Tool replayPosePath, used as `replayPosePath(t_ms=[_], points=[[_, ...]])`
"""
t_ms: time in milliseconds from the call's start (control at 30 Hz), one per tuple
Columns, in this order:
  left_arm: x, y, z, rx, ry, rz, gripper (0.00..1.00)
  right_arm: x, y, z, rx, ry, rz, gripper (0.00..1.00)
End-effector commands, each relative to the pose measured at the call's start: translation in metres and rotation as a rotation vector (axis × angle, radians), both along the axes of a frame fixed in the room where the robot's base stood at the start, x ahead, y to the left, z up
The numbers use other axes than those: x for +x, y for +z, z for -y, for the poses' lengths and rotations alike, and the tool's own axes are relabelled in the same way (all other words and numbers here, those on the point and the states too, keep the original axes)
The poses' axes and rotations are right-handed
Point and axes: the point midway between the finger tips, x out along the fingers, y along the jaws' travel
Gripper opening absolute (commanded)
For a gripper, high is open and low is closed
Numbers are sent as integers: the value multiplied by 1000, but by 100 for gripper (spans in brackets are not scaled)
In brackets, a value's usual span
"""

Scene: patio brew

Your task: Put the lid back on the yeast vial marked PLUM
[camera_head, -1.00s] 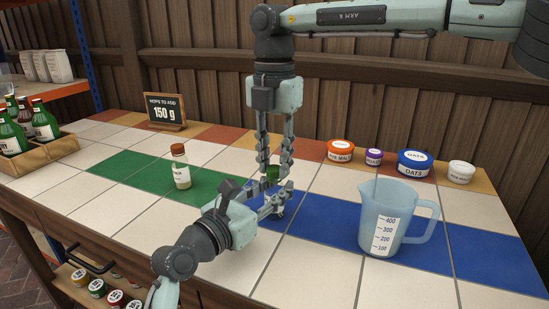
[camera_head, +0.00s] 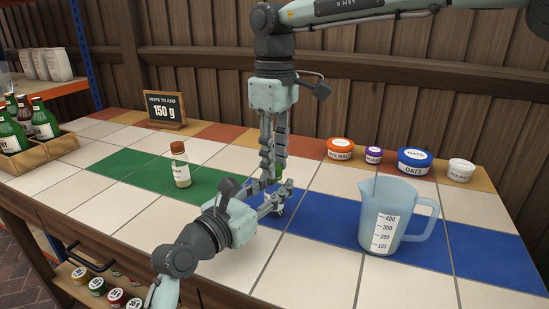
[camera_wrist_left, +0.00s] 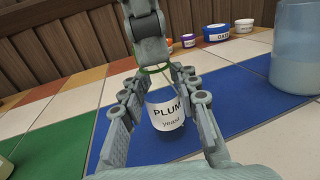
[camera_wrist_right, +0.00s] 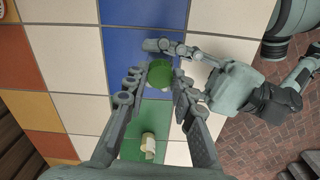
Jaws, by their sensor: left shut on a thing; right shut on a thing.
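The white-labelled vial marked PLUM (camera_wrist_left: 165,112) stands upright between the fingers of my left gripper (camera_wrist_left: 160,82), which is shut on it low over the blue tiles. In the head view my left gripper (camera_head: 274,199) hides most of the vial. My right gripper (camera_head: 273,175) points straight down from above, shut on the green lid (camera_wrist_right: 160,73). The lid's green edge also shows in the left wrist view (camera_wrist_left: 155,69), just above the vial's top. My right fingers hide much of it, and I cannot tell whether lid and vial touch.
A brown-capped bottle (camera_head: 180,166) stands on the green tiles to the left. A blue measuring jug (camera_head: 392,215) stands to the right. Labelled tubs (camera_head: 414,162) line the back right. A "150 g" sign (camera_head: 165,110) stands at the back left. The front right tiles are clear.

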Motion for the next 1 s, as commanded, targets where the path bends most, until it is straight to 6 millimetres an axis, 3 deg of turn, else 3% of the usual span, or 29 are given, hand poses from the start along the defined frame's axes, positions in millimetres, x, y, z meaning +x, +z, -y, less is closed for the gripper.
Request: replayPosePath(t_ms=[33,67,200,567,833,1000], points=[[0,0,0,1,0,-1,0,0,0,0,0,0,0,16],[0,0,0,1,0,-1,0,0,0,0,0,1,0,29],[0,0,0,1,0,-1,0,0,0,0,0,2,0,46],[0,0,0,1,0,-1,0,0,4,0,0,2,1,46],[0,0,0,1,0,-1,0,1,37,0,1,1,3,46],[0,0,0,0,0,0,0,0,46,0,0,3,0,46]])
